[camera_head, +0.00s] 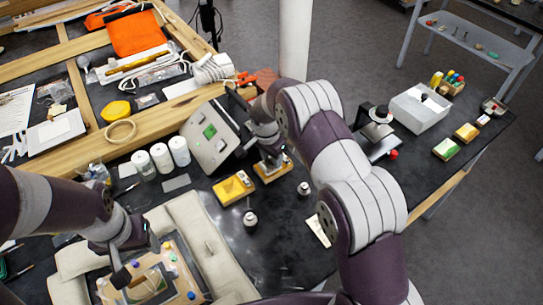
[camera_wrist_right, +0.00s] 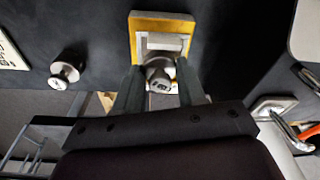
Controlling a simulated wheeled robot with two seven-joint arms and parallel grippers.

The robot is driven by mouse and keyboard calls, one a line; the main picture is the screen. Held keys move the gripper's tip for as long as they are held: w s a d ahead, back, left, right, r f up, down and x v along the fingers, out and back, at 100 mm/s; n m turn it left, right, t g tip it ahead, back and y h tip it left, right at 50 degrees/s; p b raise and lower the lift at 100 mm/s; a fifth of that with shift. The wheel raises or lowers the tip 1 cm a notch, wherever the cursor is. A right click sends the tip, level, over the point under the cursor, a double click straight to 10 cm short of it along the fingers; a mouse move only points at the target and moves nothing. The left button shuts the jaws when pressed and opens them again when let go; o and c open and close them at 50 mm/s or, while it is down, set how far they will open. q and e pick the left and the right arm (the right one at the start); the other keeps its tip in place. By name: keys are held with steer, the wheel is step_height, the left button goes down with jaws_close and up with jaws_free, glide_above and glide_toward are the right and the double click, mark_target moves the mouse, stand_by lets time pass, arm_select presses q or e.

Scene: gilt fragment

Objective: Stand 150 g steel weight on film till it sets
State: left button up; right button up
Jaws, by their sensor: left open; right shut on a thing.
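My right gripper (camera_head: 273,160) is shut on a small steel weight (camera_wrist_right: 160,74), seen between its fingers in the right wrist view. The weight is over or at a yellow-edged block (camera_wrist_right: 164,22) with a pale top; contact is unclear. Two other steel weights stand on the black table, one nearer the front (camera_head: 250,221) and one to the right (camera_head: 304,188). My left gripper (camera_head: 143,262) is open over the framed fragment (camera_head: 183,277), which has coloured pegs and lies among pale padded cushions (camera_head: 185,212). My left gripper partly covers it. I cannot make out the film.
A yellow block (camera_head: 233,188) lies left of my right gripper. Behind are a tilted grey panel (camera_head: 210,135) and several white jars (camera_head: 162,158). A small card (camera_head: 318,231) lies beside my right arm. A white box (camera_head: 419,107) stands at the right.

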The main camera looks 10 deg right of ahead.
steer(key=shift+f, duration=0.2)
stand_by(0.3)
steer(key=o, duration=0.7)
steer(key=shift+o, duration=0.2)
steer(key=shift+r+p, duration=0.6)
steer(key=shift+r, duration=0.7)
steer(key=shift+o, duration=0.3)
